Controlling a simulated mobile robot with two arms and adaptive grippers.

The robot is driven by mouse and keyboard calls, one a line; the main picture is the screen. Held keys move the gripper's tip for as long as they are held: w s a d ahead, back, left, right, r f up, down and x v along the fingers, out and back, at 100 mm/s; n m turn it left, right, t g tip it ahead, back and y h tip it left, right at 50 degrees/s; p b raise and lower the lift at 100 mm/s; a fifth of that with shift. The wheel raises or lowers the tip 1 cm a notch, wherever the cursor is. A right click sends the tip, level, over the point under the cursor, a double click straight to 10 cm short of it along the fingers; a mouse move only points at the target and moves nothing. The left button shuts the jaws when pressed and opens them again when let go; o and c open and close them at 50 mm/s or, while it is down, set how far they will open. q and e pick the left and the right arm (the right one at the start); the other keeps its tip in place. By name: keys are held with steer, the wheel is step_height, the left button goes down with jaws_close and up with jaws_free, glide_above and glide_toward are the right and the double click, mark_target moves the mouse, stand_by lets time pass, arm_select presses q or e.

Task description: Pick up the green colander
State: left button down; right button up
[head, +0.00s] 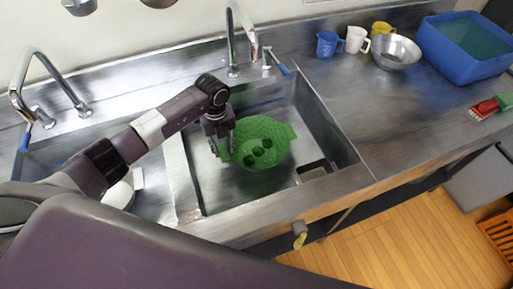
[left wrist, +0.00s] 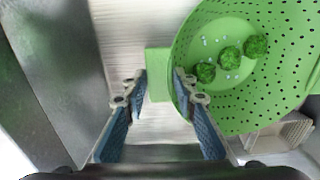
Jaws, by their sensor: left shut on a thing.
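The green colander (head: 262,128) is in the right-hand sink basin in the head view, with three dark green broccoli pieces inside. The perforated bowl also fills the upper right of the left wrist view (left wrist: 275,95), where the broccoli (left wrist: 229,56) lies on its bottom. My left gripper (head: 224,146) is at the colander's left side. In the left wrist view its fingers (left wrist: 161,84) are on either side of the green handle tab at the rim, shut on it. Whether the colander touches the basin floor is hard to tell. My right gripper is not in view.
The basin wall (head: 325,125) stands right of the colander, and a faucet (head: 234,40) rises behind it. Blue, white and yellow cups (head: 356,40), a metal bowl (head: 396,54) and a blue tub (head: 440,50) stand on the counter. The counter's front right is mostly clear.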

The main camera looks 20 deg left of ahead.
arm_select(q)
steer(key=shift+r, duration=0.15)
step_height(320, 180, up, 20)
steer(key=b, duration=0.3)
stand_by(0.4)
